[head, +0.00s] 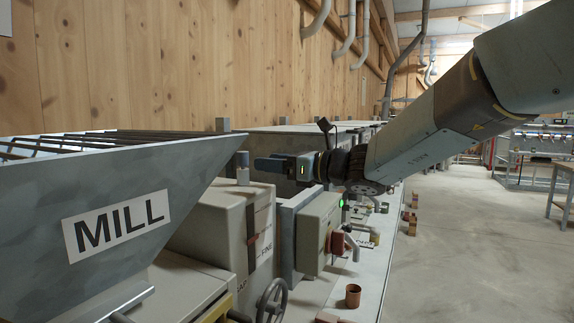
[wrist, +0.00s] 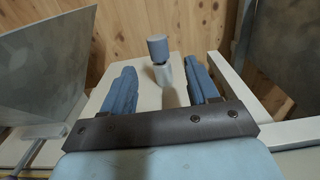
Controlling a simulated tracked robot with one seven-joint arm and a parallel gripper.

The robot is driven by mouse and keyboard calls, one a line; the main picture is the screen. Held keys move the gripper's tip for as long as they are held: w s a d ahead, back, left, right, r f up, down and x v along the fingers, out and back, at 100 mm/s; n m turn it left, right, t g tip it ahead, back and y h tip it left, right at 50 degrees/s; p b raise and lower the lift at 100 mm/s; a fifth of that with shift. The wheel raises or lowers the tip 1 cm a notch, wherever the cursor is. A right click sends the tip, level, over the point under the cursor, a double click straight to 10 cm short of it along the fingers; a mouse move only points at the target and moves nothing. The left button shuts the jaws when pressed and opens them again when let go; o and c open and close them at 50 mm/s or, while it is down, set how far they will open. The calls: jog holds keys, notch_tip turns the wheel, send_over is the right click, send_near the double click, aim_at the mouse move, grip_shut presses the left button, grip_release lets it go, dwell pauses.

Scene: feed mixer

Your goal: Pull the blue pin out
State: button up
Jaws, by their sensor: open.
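The blue pin (head: 242,159) stands upright on top of the beige box beside the mill hopper. It has a blue-grey cap over a paler stem. In the wrist view the pin (wrist: 158,47) stands beyond and roughly between my two blue fingers, with its cap above the pale stem (wrist: 163,73). My gripper (head: 256,164) is open and level, pointing left, with its fingertips just right of the pin in the head view. The gap between the fingers (wrist: 157,78) is empty in the wrist view. I see no contact with the pin.
The grey mill hopper (head: 130,205) rises to the left of the pin, with its sloping wall close by. A wooden wall (head: 180,70) stands behind. A control box (head: 318,232) with a red switch and a handwheel (head: 272,300) sit lower down. The floor (head: 470,230) at right is clear.

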aim_at(243, 159)
jog(key=x, duration=0.8)
jog(key=shift+w+a, duration=0.1)
jog(key=shift+a, duration=0.2)
grip_shut()
dwell(0.6)
jog(key=shift+r, duration=1.15)
jog(key=shift+r, duration=2.35)
